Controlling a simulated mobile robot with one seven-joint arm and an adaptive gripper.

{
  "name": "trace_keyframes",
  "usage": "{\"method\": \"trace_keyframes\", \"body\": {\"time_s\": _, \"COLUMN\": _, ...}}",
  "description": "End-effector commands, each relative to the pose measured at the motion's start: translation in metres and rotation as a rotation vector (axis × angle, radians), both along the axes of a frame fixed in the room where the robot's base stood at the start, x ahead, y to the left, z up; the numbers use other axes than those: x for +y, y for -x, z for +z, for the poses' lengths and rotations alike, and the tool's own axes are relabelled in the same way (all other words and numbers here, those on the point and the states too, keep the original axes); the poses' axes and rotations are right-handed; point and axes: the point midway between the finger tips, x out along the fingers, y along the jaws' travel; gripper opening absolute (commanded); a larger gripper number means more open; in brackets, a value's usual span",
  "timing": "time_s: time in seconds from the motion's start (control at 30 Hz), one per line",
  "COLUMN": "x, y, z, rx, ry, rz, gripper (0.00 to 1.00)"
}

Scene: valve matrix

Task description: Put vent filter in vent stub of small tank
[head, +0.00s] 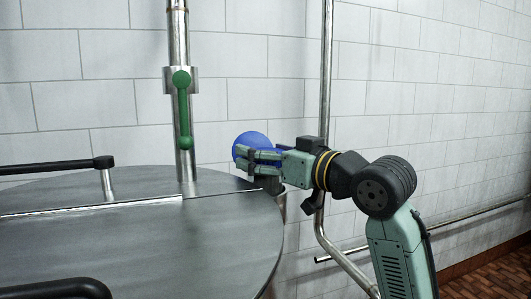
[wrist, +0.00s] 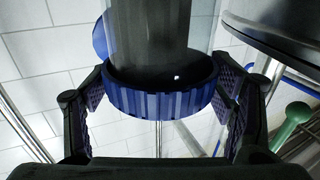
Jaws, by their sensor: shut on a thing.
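The vent filter, a blue rounded piece (head: 251,141), shows at the tips of my gripper (head: 256,160) in the head view. In the wrist view my gripper (wrist: 161,98) is shut on a blue ribbed collar (wrist: 160,102), one pad on each side. A dark grey cylinder (wrist: 148,40) runs from the collar to the top of the picture. I cannot tell whether it is part of the filter or a stub. The gripper is beside the right rim of a large grey tank (head: 140,235). No vent stub or small tank can be made out for sure.
A steel pipe with a green valve handle (head: 181,110) rises behind the tank lid. Black-ended handles (head: 103,162) stick up over the lid. A tall steel pipe (head: 327,60) stands behind the arm, near the tiled wall. Floor shows at lower right.

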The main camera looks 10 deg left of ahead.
Motion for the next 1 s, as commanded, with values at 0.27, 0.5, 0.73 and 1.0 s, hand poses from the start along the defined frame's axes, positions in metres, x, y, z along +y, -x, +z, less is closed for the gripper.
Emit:
{"method": "trace_keyframes", "body": {"time_s": 0.27, "x": 0.0001, "y": 0.0003, "z": -0.0012, "rx": -0.003, "ry": -0.001, "rz": 0.0, "gripper": 0.32}}
{"method": "trace_keyframes", "body": {"time_s": 0.5, "x": 0.0001, "y": 0.0001, "z": -0.0041, "rx": -0.001, "ry": 0.0, "rz": 0.0, "gripper": 0.84}}
{"method": "trace_keyframes", "body": {"time_s": 0.73, "x": 0.0001, "y": 0.0001, "z": -0.004, "rx": -0.001, "ry": 0.0, "rz": 0.0, "gripper": 0.96}}
{"method": "trace_keyframes", "body": {"time_s": 1.0, "x": 0.0001, "y": 0.0001, "z": -0.0026, "rx": -0.001, "ry": 0.0, "rz": 0.0, "gripper": 0.96}}
